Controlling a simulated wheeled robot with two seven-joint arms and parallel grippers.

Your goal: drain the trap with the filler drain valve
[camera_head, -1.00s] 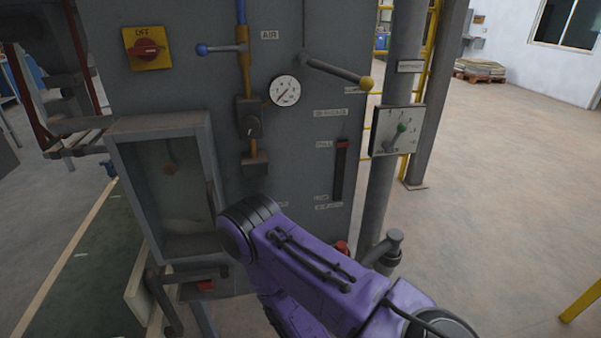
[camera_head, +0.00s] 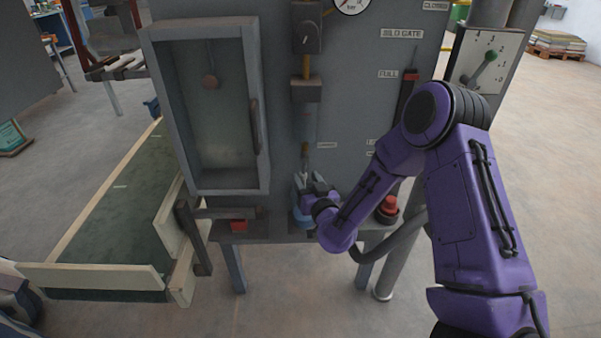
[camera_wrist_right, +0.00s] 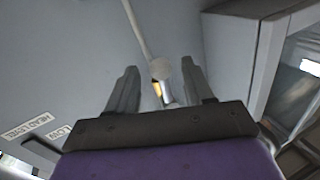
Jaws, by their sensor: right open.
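The filler drain valve seems to be the small brass fitting (camera_head: 305,152) low on the grey panel, below the brass pipe and beside a small label too blurred to read. My right gripper (camera_head: 303,178) is open just below it, close to the panel. In the right wrist view, my right gripper (camera_wrist_right: 160,75) has its two fingers apart on either side of a grey rod with a rounded end (camera_wrist_right: 160,68). A bit of brass (camera_wrist_right: 158,89) shows behind them. I cannot tell whether the fingers touch it. A blue rounded part (camera_head: 301,215), perhaps the trap, is partly hidden by my gripper. My left gripper is out of view.
A glass-fronted box (camera_head: 262,175) with a handle stands out left of the valve. A green conveyor (camera_head: 110,225) with pale side boards lies at left. The floor at lower right is clear.

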